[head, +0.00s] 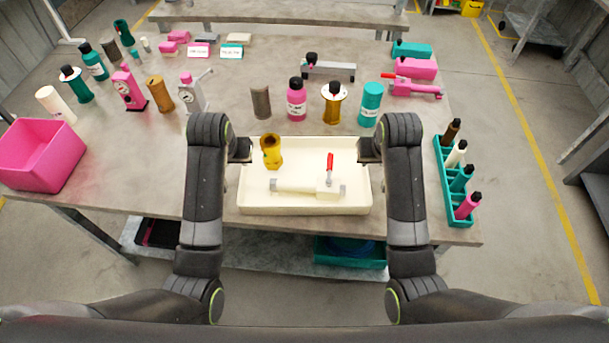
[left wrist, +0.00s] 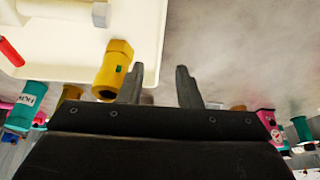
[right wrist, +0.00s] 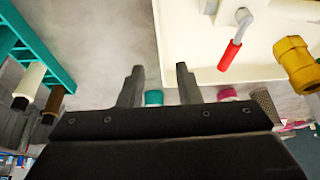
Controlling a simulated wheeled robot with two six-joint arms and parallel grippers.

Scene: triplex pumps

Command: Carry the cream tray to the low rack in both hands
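The cream tray (head: 300,208) lies on the near edge of the table. A yellow fitting (head: 271,152) stands in its far left corner, and a cream valve with a red lever (head: 310,187) lies in it. My left gripper (head: 243,150) is open at the tray's left side; in the left wrist view (left wrist: 158,85) the rim runs between its fingers. My right gripper (head: 367,150) is open at the right side, with the rim between its fingers in the right wrist view (right wrist: 160,83). Neither gripper visibly clamps the rim. Which thing is the low rack is unclear.
A teal rack of bottles (head: 444,190) stands right of the tray, and a pink bin (head: 42,155) at far left. Bottles and pumps stand behind the tray. A lower shelf (head: 270,258) under the table holds a teal bin (head: 340,254). Open floor (head: 530,230) lies right.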

